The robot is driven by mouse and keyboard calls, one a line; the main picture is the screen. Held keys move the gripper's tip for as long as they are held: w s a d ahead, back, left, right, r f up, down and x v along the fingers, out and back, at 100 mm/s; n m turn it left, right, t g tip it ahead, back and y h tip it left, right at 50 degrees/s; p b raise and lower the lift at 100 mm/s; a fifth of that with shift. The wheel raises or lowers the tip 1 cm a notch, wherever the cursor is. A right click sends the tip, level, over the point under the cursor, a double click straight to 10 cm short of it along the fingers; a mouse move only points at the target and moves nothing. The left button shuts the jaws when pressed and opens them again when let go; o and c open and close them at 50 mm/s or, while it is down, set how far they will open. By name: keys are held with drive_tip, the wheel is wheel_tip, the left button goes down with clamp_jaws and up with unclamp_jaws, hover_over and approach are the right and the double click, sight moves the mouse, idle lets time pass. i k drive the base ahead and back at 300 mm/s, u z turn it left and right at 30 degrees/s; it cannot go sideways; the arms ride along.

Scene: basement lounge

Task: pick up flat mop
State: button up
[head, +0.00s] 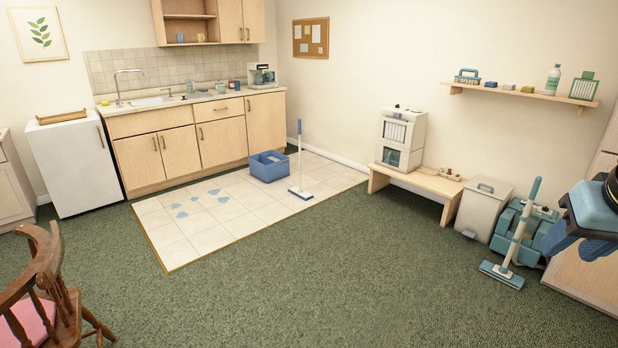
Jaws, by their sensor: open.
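The flat mop (299,165) stands upright on the pale tiled floor patch, near its right side. It has a thin pale handle with a blue grip at the top and a flat blue-and-white head on the tiles.
A blue bin (269,167) stands left of the mop, by the cabinets. Wet blue patches (196,203) mark the tiles. A low bench (418,184), a lidded bin (484,208) and a teal floor cleaner (512,240) line the right wall. A wooden chair (50,290) stands front left. The green carpet's middle is clear.

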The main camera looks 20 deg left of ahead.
sight(300, 193)
drive_tip(key=i, duration=3.7)
drive_tip(key=u, duration=0.65)
drive_tip(key=i, duration=1.4)
drive_tip(key=u, duration=0.8)
drive_tip(key=i, duration=1.15)
drive_tip(key=u, duration=0.65)
drive_tip(key=i, duration=0.75)
drive_tip(key=u, duration=0.2)
drive_tip(key=k, duration=0.3)
drive_tip(key=u, duration=0.05)
